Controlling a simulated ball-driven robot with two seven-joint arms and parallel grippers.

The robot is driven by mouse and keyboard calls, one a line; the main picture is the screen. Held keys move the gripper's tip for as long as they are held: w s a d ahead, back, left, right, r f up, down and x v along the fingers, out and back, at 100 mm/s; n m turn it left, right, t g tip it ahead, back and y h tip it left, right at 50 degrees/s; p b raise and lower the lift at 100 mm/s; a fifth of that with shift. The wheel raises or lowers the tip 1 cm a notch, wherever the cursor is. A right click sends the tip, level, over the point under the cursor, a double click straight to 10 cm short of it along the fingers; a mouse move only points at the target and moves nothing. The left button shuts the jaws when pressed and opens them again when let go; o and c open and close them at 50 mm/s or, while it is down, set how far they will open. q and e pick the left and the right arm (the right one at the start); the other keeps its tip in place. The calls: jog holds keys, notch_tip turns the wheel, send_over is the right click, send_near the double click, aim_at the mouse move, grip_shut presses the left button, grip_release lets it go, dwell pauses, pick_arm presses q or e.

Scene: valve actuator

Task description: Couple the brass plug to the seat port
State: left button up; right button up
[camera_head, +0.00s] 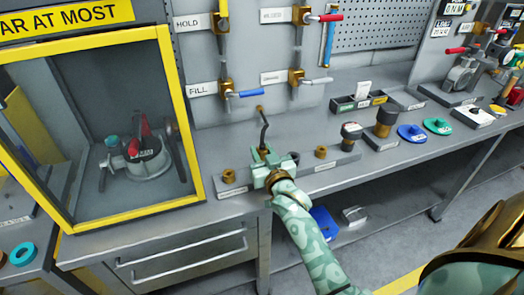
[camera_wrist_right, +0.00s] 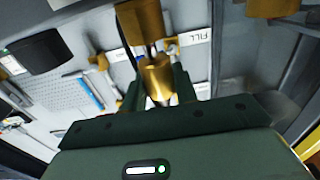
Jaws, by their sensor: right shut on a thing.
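My right gripper (camera_head: 264,162) is over the grey rail (camera_head: 245,187) at the front of the bench. In the right wrist view its fingers (camera_wrist_right: 159,88) are shut on a brass plug (camera_wrist_right: 157,76). Another brass piece (camera_wrist_right: 140,22) lies just beyond the plug, and I cannot tell whether they touch. In the head view a thin dark hose or stem (camera_head: 264,132) with a brass end (camera_head: 260,108) rises above the gripper. Brass fittings stand on the rail to the left (camera_head: 229,176) and right (camera_head: 321,152) of the gripper. I cannot read which port is the seat port.
A yellow-framed cabinet (camera_head: 191,150) holding a valve (camera_head: 137,158) stands at left. Behind are wall valves with a blue handle (camera_head: 250,94) and a red one (camera_head: 327,18).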

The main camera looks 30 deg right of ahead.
jog(key=shift+f+b, duration=0.4)
jog(key=shift+f, duration=0.45)
jog(key=o, duration=1.1)
jog(key=shift+o, duration=0.2)
jog(key=shift+s, duration=0.1)
